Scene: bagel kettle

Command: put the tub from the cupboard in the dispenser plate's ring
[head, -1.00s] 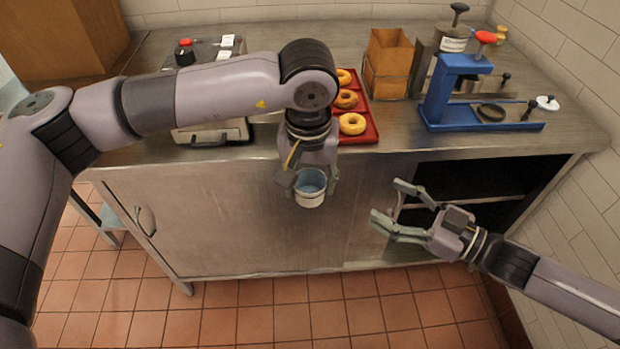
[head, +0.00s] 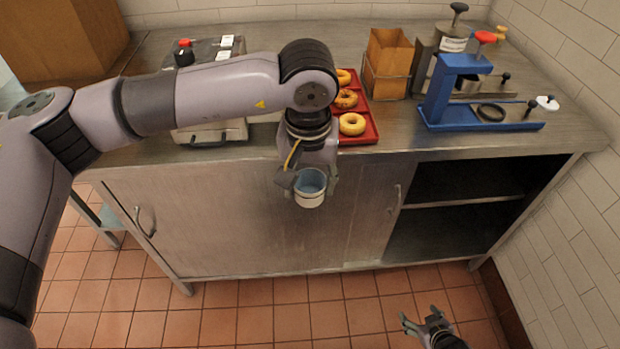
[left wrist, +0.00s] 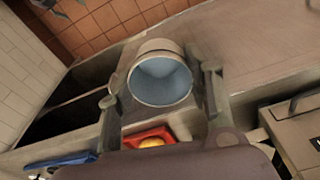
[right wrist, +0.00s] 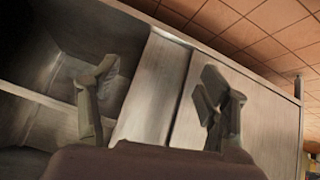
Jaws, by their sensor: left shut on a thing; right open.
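The tub (head: 310,188) is a small white cup with a blue inside. My left gripper (head: 309,184) is shut on the tub and holds it in front of the counter's edge, below the top. In the left wrist view the tub (left wrist: 160,75) sits between the fingers with its open mouth toward the camera. The blue dispenser (head: 462,95) stands at the right of the counter; its plate has a dark ring (head: 491,112), which looks empty. My right gripper (head: 425,322) is open and empty, low over the floor in front of the cupboard (head: 450,219).
A red tray (head: 372,132) with several bagels lies behind my left gripper. A paper bag holder (head: 388,62) and a grey canister (head: 440,50) stand between it and the dispenser. A press-like appliance (head: 205,135) is at left. A tiled wall (head: 575,60) bounds the right side.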

